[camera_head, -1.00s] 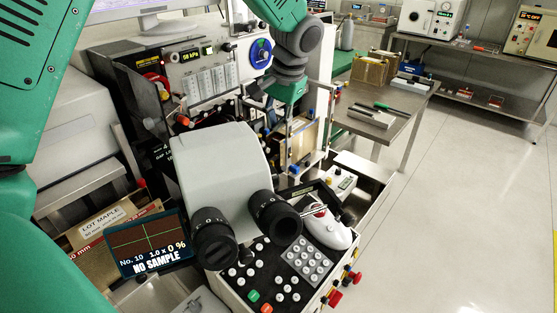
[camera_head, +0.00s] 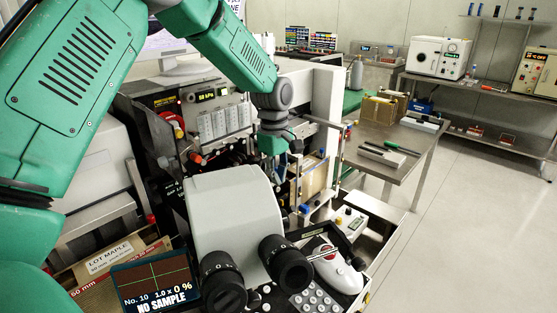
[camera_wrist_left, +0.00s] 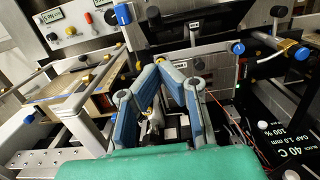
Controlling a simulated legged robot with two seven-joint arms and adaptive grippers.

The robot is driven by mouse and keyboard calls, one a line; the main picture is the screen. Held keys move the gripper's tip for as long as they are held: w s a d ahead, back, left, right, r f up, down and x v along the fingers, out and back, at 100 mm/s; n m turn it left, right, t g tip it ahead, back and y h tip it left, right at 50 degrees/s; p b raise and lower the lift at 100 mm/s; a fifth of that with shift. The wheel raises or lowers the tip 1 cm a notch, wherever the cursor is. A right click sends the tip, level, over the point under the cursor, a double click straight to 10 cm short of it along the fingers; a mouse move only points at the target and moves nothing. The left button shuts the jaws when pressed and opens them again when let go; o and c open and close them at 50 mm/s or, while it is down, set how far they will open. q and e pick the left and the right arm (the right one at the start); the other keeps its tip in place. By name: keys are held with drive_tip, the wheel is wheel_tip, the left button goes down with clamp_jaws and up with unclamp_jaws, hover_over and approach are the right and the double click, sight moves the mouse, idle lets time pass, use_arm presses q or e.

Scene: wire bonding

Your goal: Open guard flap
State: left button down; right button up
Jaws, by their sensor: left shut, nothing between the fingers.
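My left gripper (camera_head: 274,148) is down among the parts of the bonding machine, just behind the grey microscope head (camera_head: 235,205). In the wrist view its blue-grey fingers (camera_wrist_left: 166,62) are shut with nothing between them. Beyond the fingertips is a dark panel (camera_wrist_left: 190,28) with a small label, close to a blue knob (camera_wrist_left: 123,14). I cannot tell for sure whether this panel is the guard flap. In the head view the arm and the microscope head hide the work area. My right gripper is not in view.
Black eyepieces (camera_head: 285,262) stick out towards me. A display reading NO SAMPLE (camera_head: 155,283) stands at the lower left. Thin red wires and a dark readout (camera_wrist_left: 280,135) lie right of the fingers in the wrist view. A steel side table (camera_head: 400,150) and open floor are at the right.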

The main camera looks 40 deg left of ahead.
use_arm(q)
drive_tip(key=f, duration=0.1)
drive_tip(key=d+f, duration=0.1)
drive_tip(key=f, duration=0.1)
drive_tip(key=d+f+p, duration=0.1)
drive_tip(key=shift+s+d+f, duration=0.15)
drive_tip(key=shift+d+f, duration=0.05)
drive_tip(key=shift+f, duration=0.05)
drive_tip(key=shift+d+f, duration=0.2)
drive_tip(key=shift+d, duration=0.25)
drive_tip(key=shift+f, duration=0.1)
